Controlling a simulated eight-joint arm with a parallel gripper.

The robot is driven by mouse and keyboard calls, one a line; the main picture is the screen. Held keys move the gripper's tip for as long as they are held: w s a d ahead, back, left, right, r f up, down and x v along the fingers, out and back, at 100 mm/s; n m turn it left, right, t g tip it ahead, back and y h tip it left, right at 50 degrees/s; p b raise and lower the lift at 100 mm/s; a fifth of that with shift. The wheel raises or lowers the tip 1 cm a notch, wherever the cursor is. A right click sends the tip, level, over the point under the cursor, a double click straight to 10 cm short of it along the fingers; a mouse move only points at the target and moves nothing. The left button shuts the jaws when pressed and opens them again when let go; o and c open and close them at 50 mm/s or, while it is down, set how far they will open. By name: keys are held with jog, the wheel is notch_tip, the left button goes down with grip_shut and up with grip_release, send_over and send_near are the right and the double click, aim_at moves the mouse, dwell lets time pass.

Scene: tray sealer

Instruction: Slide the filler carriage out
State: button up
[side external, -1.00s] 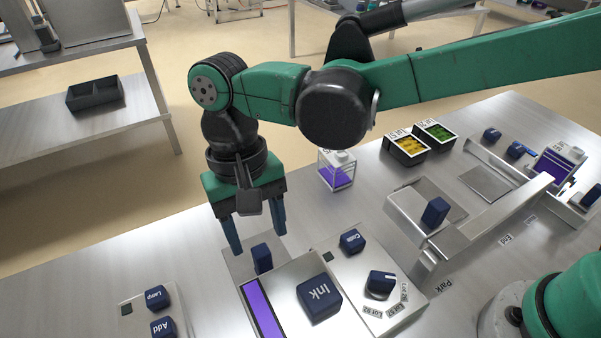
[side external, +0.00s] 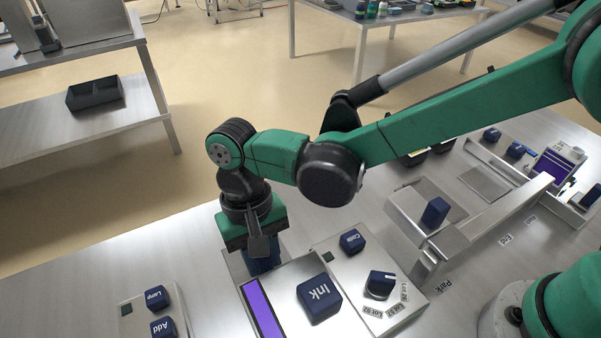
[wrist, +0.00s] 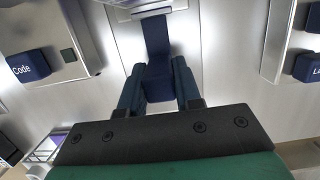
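My gripper (side external: 262,266) is low at the machine's back left edge, fingers pointing down. In the wrist view, its two fingers (wrist: 158,80) close on both sides of an upright dark blue handle (wrist: 157,40). The handle stands on a thin metal plate (side external: 236,266) next to the unit with the purple strip (side external: 262,310) and the Ink block (side external: 319,299). Another upright blue block (side external: 435,212) stands on a metal plate by the rail (side external: 492,219) marked End and Park. No label in view names the filler carriage.
The Code button (side external: 352,241) and a lot knob (side external: 381,284) are right of the Ink block. A panel with Lamp (side external: 157,297) and Add (side external: 163,327) buttons is at left. My arm partly hides dark trays (side external: 414,158) at the back.

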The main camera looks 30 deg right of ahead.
grip_shut()
jog(key=shift+w, duration=4.5)
jog(key=o, duration=0.7)
grip_release()
jog(key=shift+c, duration=0.2)
notch_tip(320, 180, up, 7)
